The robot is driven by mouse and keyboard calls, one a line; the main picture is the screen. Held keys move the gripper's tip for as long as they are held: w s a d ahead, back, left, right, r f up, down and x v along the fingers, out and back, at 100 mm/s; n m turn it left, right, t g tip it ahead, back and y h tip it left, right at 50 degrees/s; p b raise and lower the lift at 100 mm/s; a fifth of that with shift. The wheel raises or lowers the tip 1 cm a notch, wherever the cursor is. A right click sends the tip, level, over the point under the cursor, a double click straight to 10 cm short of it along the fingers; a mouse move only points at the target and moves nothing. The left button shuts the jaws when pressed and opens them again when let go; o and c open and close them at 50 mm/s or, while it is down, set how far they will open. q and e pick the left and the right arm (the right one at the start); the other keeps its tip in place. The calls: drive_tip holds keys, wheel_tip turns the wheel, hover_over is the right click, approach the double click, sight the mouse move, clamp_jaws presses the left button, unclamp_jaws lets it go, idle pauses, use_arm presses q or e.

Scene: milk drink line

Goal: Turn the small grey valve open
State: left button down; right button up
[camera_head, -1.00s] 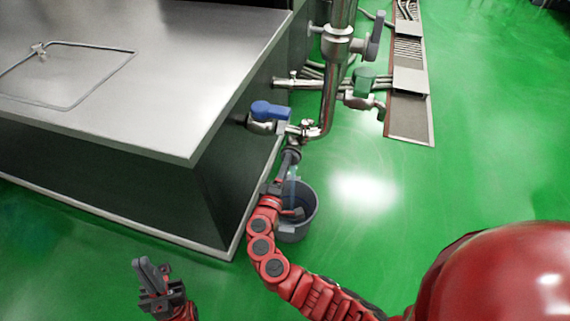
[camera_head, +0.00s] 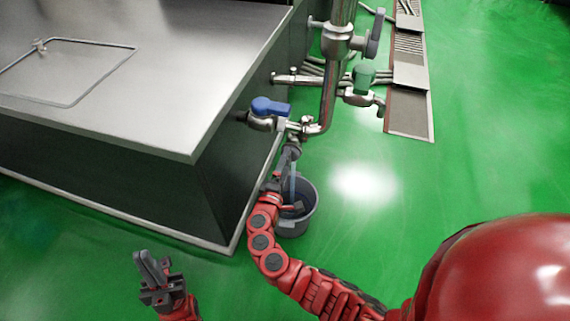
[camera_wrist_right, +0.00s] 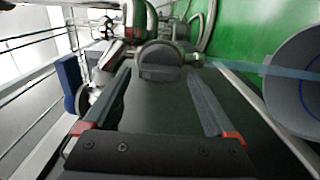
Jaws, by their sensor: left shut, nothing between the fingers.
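The small grey valve's rounded end (camera_wrist_right: 160,58) is straight ahead in the right wrist view, just beyond my right gripper (camera_wrist_right: 160,78). The fingers lie on either side in line with it, apart; I cannot tell if they touch it. In the head view my right gripper (camera_head: 284,170) is at the valve (camera_head: 292,150), largely hiding it. A pale blue stream (camera_head: 293,182) runs down from there into a grey bucket (camera_head: 309,220); the stream (camera_wrist_right: 270,70) and bucket (camera_wrist_right: 300,85) also show in the wrist view. My left gripper (camera_head: 152,268) is shut and empty at lower left.
A blue-handled valve (camera_head: 270,106) and steel pipes (camera_head: 328,100) stand just behind the right gripper. A steel-topped tank (camera_head: 130,80) fills the left.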

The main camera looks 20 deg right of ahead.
drive_tip(key=p+v, duration=0.2)
drive_tip(key=v, duration=1.5)
drive_tip(key=shift+s+a, duration=0.2)
